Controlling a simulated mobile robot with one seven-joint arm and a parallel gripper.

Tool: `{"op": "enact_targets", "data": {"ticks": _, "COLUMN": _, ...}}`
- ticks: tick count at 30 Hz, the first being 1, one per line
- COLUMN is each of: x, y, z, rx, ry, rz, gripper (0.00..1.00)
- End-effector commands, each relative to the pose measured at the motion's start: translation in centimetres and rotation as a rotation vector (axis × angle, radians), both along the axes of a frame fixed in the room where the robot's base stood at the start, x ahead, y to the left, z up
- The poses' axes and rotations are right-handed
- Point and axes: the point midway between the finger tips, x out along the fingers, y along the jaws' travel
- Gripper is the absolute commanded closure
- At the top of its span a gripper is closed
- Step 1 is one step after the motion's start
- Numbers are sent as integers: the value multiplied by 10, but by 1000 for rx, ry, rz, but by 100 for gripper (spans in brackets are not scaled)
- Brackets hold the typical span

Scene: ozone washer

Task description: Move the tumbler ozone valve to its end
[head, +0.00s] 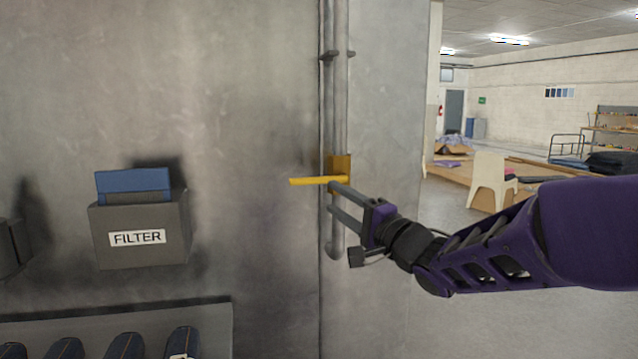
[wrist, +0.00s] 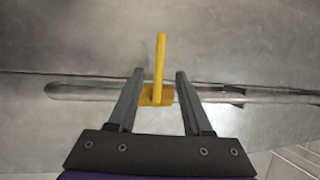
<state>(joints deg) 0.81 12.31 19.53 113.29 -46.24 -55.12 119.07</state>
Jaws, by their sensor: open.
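The ozone valve is a yellow body (head: 340,163) on a vertical grey pipe at the wall, with a yellow lever handle (head: 308,181) sticking out level to the left. In the wrist view the yellow handle (wrist: 160,60) points up the picture, away from my gripper's palm, and the pipe runs across. My gripper (head: 332,197) is at the valve, reaching in from the right. In the wrist view its two fingers (wrist: 160,75) stand apart, one on each side of the valve body and handle base, with visible gaps. I cannot tell whether either finger touches the valve.
A grey box labelled FILTER (head: 141,237) hangs on the wall to the left. Below it is a grey rack (head: 215,325) with several dark rolled items. The pipe (head: 335,100) continues upward. To the right is an open room with a white chair (head: 490,182).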

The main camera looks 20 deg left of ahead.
Motion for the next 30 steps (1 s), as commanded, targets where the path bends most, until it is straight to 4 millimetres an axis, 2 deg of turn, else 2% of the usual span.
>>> {"op": "enact_targets", "data": {"ticks": 3, "x": 16, "y": 23, "z": 4, "rx": 2, "ry": -1, "rz": 2, "gripper": 50}}
{"op": "enact_targets", "data": {"ticks": 9, "x": 39, "y": 56, "z": 12, "rx": 1, "ry": -1, "rz": 1, "gripper": 50}}
{"op": "enact_targets", "data": {"ticks": 15, "x": 54, "y": 76, "z": 17, "rx": 1, "ry": -1, "rz": 0, "gripper": 50}}
{"op": "enact_targets", "data": {"ticks": 28, "x": 60, "y": 83, "z": 19, "rx": 0, "ry": -1, "rz": -2, "gripper": 50}}
{"op": "enact_targets", "data": {"ticks": 30, "x": 60, "y": 82, "z": 19, "rx": 0, "ry": -1, "rz": -2, "gripper": 63}}
